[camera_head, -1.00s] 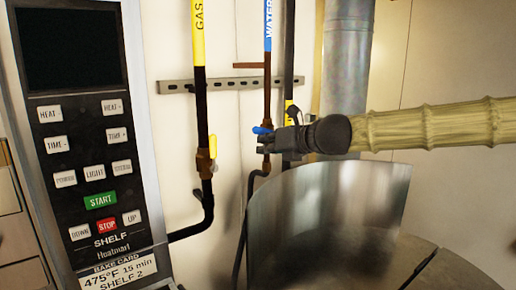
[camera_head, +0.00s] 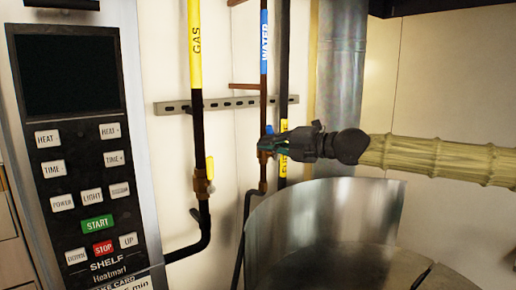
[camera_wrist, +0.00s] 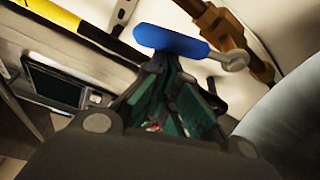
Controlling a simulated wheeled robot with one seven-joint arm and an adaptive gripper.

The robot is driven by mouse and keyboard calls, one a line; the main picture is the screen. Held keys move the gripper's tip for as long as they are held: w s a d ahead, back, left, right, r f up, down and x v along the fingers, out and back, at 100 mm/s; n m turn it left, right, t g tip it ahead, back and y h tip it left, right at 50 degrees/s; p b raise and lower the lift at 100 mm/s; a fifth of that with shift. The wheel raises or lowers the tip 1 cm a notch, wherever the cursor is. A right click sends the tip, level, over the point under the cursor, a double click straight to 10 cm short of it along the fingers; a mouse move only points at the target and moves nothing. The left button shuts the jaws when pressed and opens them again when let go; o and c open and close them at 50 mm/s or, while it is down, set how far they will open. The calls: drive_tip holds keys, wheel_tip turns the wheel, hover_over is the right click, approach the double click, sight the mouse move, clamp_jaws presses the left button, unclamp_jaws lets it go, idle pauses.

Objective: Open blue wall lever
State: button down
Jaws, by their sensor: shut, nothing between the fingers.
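The blue lever (camera_wrist: 172,40) sits on a brass valve (camera_wrist: 222,25) of the water pipe (camera_wrist: 265,70). In the wrist view it lies crosswise just beyond my fingertips. My gripper (camera_wrist: 160,68) is shut with nothing between its fingers; its tips are close to the lever's lower edge, and I cannot tell whether they touch. In the head view my gripper (camera_head: 266,145) is at the valve, right beside the WATER-labelled pipe (camera_head: 264,45), and covers most of the valve. Only a speck of the blue lever (camera_head: 269,130) seems to show there.
A gas pipe (camera_head: 195,45) with a yellow-handled valve (camera_head: 209,168) stands to the left. The oven control panel (camera_head: 85,150) is at far left. A curved metal kettle wall (camera_head: 325,220) rises below my gripper. A thick grey duct (camera_head: 340,80) stands behind.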

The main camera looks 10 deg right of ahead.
drive_tip(key=shift+w+d+r+m+t+y, duration=0.15)
drive_tip(key=shift+d+r+m+t, duration=0.15)
drive_tip(key=shift+m, duration=0.3)
drive_tip(key=shift+w+d+r+m+t+y, duration=0.1)
drive_tip(key=shift+d+r+m+y, duration=0.1)
drive_tip(key=shift+d+m, duration=0.3)
drive_tip(key=shift+w+d+r+m+t+y, duration=0.15)
drive_tip(key=shift+d+r+m+t, duration=0.1)
drive_tip(key=shift+m, duration=0.45)
drive_tip(key=shift+f+b, duration=0.15)
drive_tip(key=shift+b, duration=0.2)
drive_tip(key=s+d+b, duration=0.3)
drive_tip(key=s+b, duration=0.4)
drive_tip(key=s, duration=0.2)
drive_tip(key=shift+b, duration=0.4)
drive_tip(key=shift+r, duration=0.2)
